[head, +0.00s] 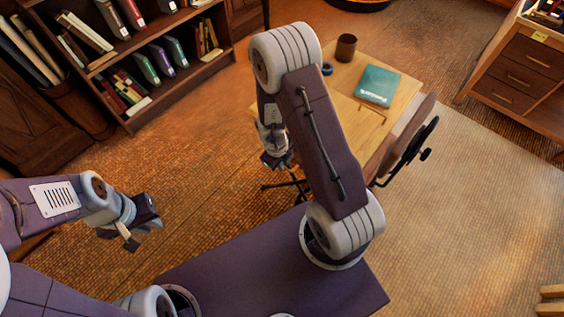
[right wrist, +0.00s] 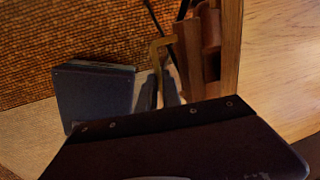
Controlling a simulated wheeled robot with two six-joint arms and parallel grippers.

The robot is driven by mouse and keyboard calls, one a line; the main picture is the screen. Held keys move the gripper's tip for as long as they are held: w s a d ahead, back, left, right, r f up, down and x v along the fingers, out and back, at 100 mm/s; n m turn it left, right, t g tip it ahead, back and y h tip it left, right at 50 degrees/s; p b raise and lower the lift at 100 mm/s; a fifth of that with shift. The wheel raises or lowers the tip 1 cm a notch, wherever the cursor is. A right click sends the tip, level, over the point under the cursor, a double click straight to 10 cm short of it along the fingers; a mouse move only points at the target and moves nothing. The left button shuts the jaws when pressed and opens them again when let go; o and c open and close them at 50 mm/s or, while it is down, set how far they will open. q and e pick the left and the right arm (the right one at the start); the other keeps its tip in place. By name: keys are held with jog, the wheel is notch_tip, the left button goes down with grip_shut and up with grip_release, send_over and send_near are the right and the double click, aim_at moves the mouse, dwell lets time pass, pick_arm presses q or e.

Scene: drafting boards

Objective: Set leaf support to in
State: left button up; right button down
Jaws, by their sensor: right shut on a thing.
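The wooden drafting table (head: 342,103) stands behind my right arm, which hides part of its left side. In the right wrist view its pale top (right wrist: 280,70) is at the right, with reddish-brown wood (right wrist: 208,40) under its edge. A thin brass-coloured bent bar (right wrist: 154,62), which looks like the leaf support, sticks out beside that wood. My right gripper (head: 277,162) is at the table's left side; its grey fingertips (right wrist: 166,92) are shut on the bar. The exact grip is small and dark. My left gripper (head: 142,232) hangs over the floor, away from the table; its jaw gap is unclear.
A teal book (head: 377,85), a brown mug (head: 346,47) and a small blue ring (head: 327,69) are on the table. A bookcase (head: 110,75) stands upper left, a drawer cabinet (head: 520,75) upper right.

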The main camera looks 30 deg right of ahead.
jog(key=shift+d+r, duration=0.1)
dwell(0.8)
jog(key=d+p, duration=0.1)
jog(key=w+d, duration=0.1)
jog(key=d+p, duration=0.1)
jog(key=d, duration=0.1)
jog(key=shift+w+p, duration=0.3)
jog(key=shift+w, duration=0.05)
jog(key=shift+a, duration=0.1)
jog(key=c, duration=1.5)
grip_release()
jog(key=r+p, duration=0.2)
jog(key=r, duration=0.1)
jog(key=a+r+p, duration=0.1)
jog(key=r+p, duration=0.1)
jog(key=r, duration=0.1)
jog(key=r+p, duration=0.2)
jog(key=p, duration=0.1)
jog(key=shift+s+a+r, duration=0.15)
jog(key=shift+s+r, duration=0.15)
jog(key=shift+r, duration=0.1)
